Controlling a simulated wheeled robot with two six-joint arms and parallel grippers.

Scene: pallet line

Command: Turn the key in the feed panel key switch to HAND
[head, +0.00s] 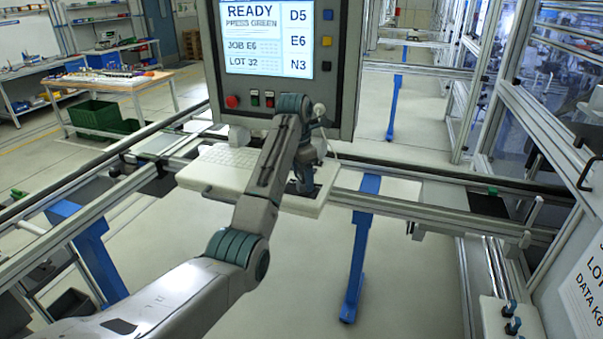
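The feed panel (343,95) hangs at the top centre of the head view, with a lit screen reading READY, PRESS GREEN. A red button (232,101) and two small coloured controls (262,98) sit on its lower edge. My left arm crosses in front of the panel's lower right part. My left gripper (304,185) is low at the arm's end, over the right part of the keyboard shelf; its fingers are too small and dark to read. I cannot make out the key or the HAND marking; the arm may hide them. My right gripper is not in view.
A white keyboard shelf (205,175) juts out below the panel. Metal conveyor rails (400,203) run behind and beside it. Two blue-topped parts (512,325) stand on a white block at the lower right, beside a printed sign (588,280). Blue posts (357,255) stand on open floor.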

